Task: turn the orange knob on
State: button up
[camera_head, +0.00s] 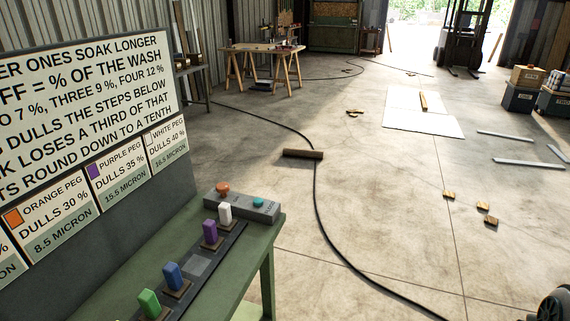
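The orange knob (222,188) sits on the left part of the top of a grey box (240,207). A teal knob (258,203) sits on the right part of the same box. The box stands at the far end of a green bench (258,245). Whether the orange knob is on or off cannot be told; no mark on it is readable. My gripper is not in view.
A dark rail on the bench holds a white peg (225,213), a purple peg (210,231), a blue peg (172,275) and a green peg (150,303). A sign board (80,100) rises behind the bench. A dark cable (317,215) crosses the mostly open floor.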

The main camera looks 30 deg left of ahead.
aim_at(223, 187)
jog(key=u, duration=0.05)
jog(key=i, duration=1.55)
jog(key=u, duration=0.95)
jog(key=i, duration=0.95)
jog(key=u, duration=1.5)
jog(key=i, duration=0.4)
jog(key=u, duration=0.25)
